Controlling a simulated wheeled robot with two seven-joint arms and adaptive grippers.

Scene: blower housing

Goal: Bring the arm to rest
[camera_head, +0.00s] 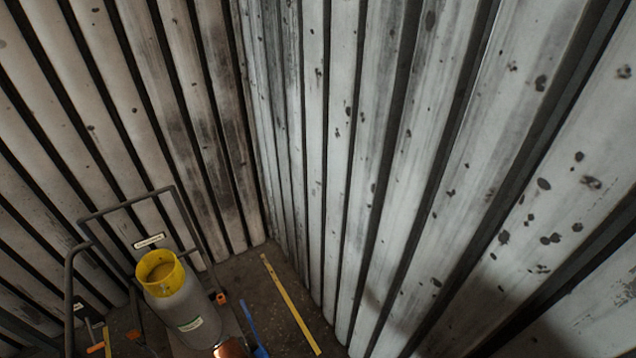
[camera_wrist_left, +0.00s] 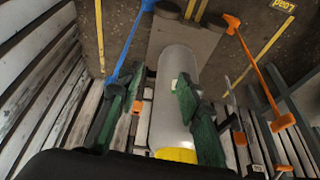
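My left gripper (camera_wrist_left: 160,82) shows in the left wrist view with its two green-padded fingers spread apart. It is open, with nothing held between the fingers. Beyond it lies a grey cylinder with a yellow end (camera_wrist_left: 172,105), and the right finger covers part of it. How far the cylinder is from the fingers I cannot tell. The head view shows the same grey cylinder (camera_head: 190,312) at the lower left, upright with a yellow collar (camera_head: 160,272). No gripper shows in the head view, and my right gripper is in neither view.
A dark tubular frame (camera_head: 125,203) stands around the cylinder. Ribbed metal walls (camera_head: 330,130) meet in a corner behind it. A yellow strip (camera_head: 290,303) lies on the dark floor. A blue bar (camera_wrist_left: 130,45) and an orange-handled tool (camera_wrist_left: 255,65) show in the wrist view.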

